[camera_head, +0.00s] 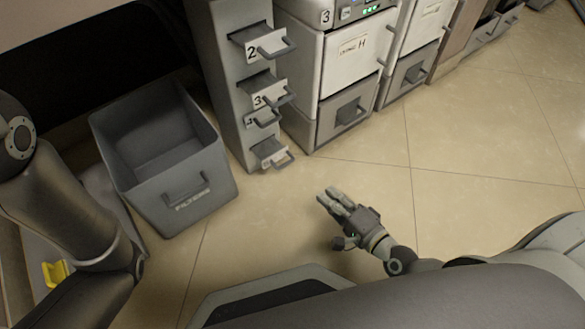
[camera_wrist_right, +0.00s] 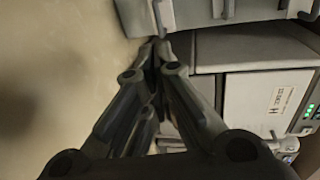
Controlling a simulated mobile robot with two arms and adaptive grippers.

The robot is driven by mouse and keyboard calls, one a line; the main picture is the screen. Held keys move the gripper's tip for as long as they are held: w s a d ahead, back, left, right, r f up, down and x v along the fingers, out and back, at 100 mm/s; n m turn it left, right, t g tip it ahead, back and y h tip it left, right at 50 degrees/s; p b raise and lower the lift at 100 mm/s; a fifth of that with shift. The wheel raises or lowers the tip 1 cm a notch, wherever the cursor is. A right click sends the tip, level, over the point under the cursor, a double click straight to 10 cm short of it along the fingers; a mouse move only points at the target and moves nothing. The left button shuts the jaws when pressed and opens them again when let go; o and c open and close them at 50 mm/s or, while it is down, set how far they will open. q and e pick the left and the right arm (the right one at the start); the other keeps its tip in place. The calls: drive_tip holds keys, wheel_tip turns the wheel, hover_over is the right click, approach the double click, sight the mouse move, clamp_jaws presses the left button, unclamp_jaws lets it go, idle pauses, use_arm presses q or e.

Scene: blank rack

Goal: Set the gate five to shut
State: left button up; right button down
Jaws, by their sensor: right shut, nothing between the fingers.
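The grey column (camera_head: 226,75) at the top centre of the head view carries several gates with grey handles. Gate 2 (camera_head: 265,47) is highest, gate 3 (camera_head: 270,97) is below it, and another gate (camera_head: 264,117) sits just under that. The lowest gate (camera_head: 271,154) has a tag too small to read, so I cannot be sure it is gate five; its handle stands out from the column near the floor. My right gripper (camera_head: 332,196) is shut and empty, to the right of and nearer than that gate, apart from it. In the wrist view its fingertips (camera_wrist_right: 158,44) are together. My left gripper is out of view.
A grey bin (camera_head: 190,190) stands left of the column. White-fronted cabinets (camera_head: 348,62) stand to its right, with a lower grey drawer (camera_head: 345,108). A yellow piece (camera_head: 55,272) lies at lower left. The tiled floor (camera_head: 455,140) at right is clear.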

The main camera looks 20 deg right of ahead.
drive_tip(key=b, duration=0.2)
approach(284, 151)
wheel_tip(284, 151, down, 2)
drive_tip(key=w+a, duration=0.1)
drive_tip(key=w, duration=0.2)
drive_tip(key=shift+a+f, duration=0.1)
drive_tip(key=shift+a, duration=0.15)
drive_tip(key=x, duration=0.4)
drive_tip(key=r+x, duration=0.1)
drive_tip(key=x, duration=0.1)
drive_tip(key=shift+w, duration=0.2)
drive_tip(key=shift+w+r, duration=0.1)
drive_tip(key=shift+w, duration=0.1)
drive_tip(key=shift+r, duration=0.1)
